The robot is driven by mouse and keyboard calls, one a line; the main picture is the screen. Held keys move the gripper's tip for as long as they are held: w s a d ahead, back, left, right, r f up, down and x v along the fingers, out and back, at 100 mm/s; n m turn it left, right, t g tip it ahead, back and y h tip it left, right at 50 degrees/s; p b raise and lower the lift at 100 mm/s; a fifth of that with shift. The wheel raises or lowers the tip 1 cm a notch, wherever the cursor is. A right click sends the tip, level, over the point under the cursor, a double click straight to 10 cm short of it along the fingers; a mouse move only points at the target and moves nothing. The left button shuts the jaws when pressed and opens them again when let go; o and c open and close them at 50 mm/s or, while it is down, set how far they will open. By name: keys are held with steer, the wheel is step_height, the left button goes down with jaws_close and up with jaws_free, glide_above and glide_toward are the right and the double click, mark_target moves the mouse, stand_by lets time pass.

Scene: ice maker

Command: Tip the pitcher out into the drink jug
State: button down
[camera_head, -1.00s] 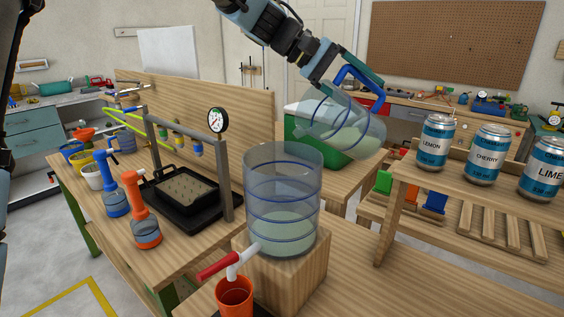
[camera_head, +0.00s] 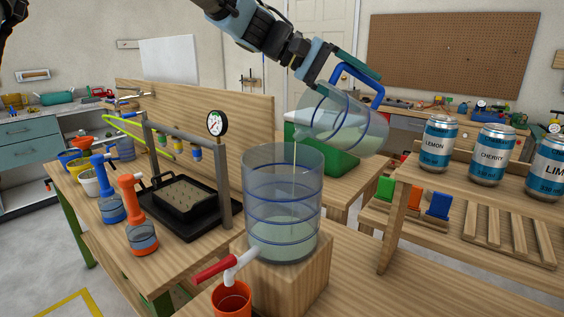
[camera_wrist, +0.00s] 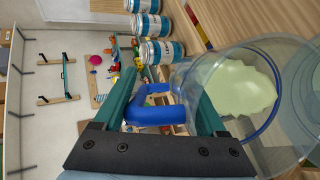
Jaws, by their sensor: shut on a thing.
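The clear pitcher (camera_head: 345,122) with blue rings is tilted, its mouth down to the left above the drink jug. A thin pale stream falls from its lip into the jug. My gripper (camera_head: 350,75) is shut on the pitcher's blue handle (camera_head: 362,80). In the wrist view the gripper (camera_wrist: 165,100) has its fingers on either side of the blue handle (camera_wrist: 150,112), and pale green liquid (camera_wrist: 243,88) shows inside the pitcher. The drink jug (camera_head: 283,200) is a clear open cylinder with blue rings, upright on a wooden block, with pale liquid in its lower part.
The jug's red-handled tap (camera_head: 217,267) points over an orange cup (camera_head: 231,299). Several cans (camera_head: 437,143) stand on a wooden shelf to the right. A gauge frame (camera_head: 217,124), black tray (camera_head: 183,200) and spray bottles (camera_head: 138,215) stand left. A green bin (camera_head: 322,160) is behind.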

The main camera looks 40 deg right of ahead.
mark_target(328, 83)
steer(key=shift+w+a+r+g+h+b, duration=0.2)
steer(key=shift+a+r+h+b, duration=0.25)
steer(key=shift+b, duration=0.5)
steer(key=shift+w+a+r+g+h+b, duration=0.15)
steer(key=shift+a+r+h+b, duration=0.25)
steer(key=shift+b, duration=0.55)
steer(key=shift+w+a+r+m+g+h+b, duration=0.2)
steer(key=shift+a+b, duration=0.3)
steer(key=shift+b, duration=0.4)
steer(key=shift+w+a+r+m+g+h+b, duration=0.15)
steer(key=shift+a+r+h+b, duration=0.1)
steer(key=shift+a+b, duration=0.5)
steer(key=shift+w+a+r+m+g+h+b, duration=0.1)
steer(key=shift+a+r+m+h+b, duration=0.15)
steer(key=shift+b, duration=0.8)
stand_by(0.7)
steer(key=shift+w+a+r+g+h+b, duration=0.2)
steer(key=shift+a+b, duration=0.2)
steer(key=shift+b, duration=0.5)
steer(key=shift+w+a+r+g+h+b, duration=0.1)
steer(key=shift+a+r+g+h+b, duration=0.2)
steer(key=shift+b, duration=0.55)
